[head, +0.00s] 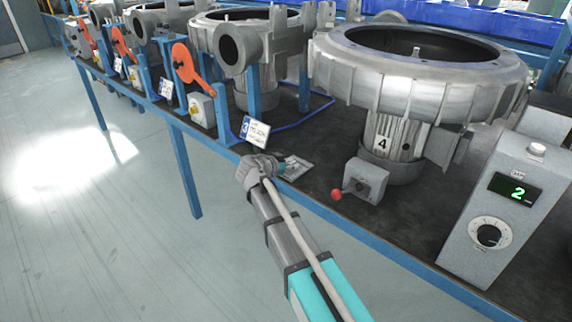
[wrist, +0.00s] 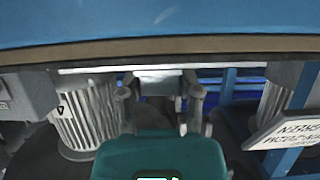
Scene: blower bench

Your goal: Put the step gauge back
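My gripper (head: 275,168) is at the front edge of the bench, below the plate marked 3. A small flat grey piece with dark markings (head: 297,167), which looks like the step gauge, is just right of the gripper, at or over the bench top. In the wrist view the two fingers of my gripper (wrist: 160,98) stand apart, with a grey block (wrist: 157,78) showing between their tips. I cannot tell whether that block is the gauge, or whether the fingers touch it. The gauge's near end is hidden by the gripper.
Blower 4 (head: 383,139) stands right of the gripper, with a grey box (head: 366,180) and red knob (head: 336,194) before it. A display unit (head: 500,205) reading 2 is at right. The number plate (head: 255,132) stands close behind the gripper. The blue bench edge (head: 375,248) runs alongside. Floor at left is clear.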

